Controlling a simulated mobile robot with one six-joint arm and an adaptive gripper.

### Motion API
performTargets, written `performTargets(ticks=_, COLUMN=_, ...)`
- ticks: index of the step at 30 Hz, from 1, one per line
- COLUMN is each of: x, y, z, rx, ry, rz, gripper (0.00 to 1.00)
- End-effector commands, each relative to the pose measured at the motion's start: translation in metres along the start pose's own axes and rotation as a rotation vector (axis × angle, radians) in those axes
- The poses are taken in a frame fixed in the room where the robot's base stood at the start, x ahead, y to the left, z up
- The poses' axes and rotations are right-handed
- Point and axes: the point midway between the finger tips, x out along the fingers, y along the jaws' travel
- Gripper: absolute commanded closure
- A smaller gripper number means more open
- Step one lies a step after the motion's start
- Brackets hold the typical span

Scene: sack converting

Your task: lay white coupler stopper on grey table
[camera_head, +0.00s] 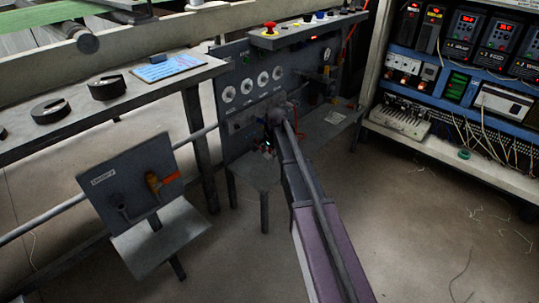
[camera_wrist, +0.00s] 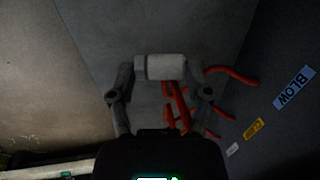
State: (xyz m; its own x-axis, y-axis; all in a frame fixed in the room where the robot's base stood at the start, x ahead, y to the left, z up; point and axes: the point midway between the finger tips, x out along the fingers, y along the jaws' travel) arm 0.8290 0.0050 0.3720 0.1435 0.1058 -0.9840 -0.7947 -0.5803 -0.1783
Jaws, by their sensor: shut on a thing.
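The white coupler stopper (camera_wrist: 165,67) is a short pale cylinder held crosswise between the fingertips of my gripper (camera_wrist: 162,72) in the wrist view. A grey flat surface, which looks like the small grey table (camera_head: 254,174), lies beyond the stopper in the wrist view (camera_wrist: 140,25). In the head view this table stands at the foot of the dark panel. My arm reaches to the panel there, and the arm largely hides the gripper and stopper. I cannot tell the exact gap between stopper and table.
Red hoses or handles (camera_wrist: 178,105) show behind the fingers, beside the dark panel (camera_wrist: 285,125) labelled BLOW. The panel with white gauges (camera_head: 247,90) rises behind the table. A longer grey bench (camera_head: 70,120) with black rings stands left. The floor at right is mostly clear.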

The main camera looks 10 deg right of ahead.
Motion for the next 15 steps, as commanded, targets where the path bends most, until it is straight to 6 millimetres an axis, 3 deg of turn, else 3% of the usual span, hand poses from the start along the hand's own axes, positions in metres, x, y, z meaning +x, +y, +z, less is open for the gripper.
performTargets(ticks=6, x=0.015, y=0.003, z=-0.001, rx=0.001, ry=0.000, rz=0.000, gripper=0.93)
performTargets(ticks=15, x=0.021, y=0.004, z=-0.001, rx=0.001, ry=0.000, rz=0.000, gripper=0.93)
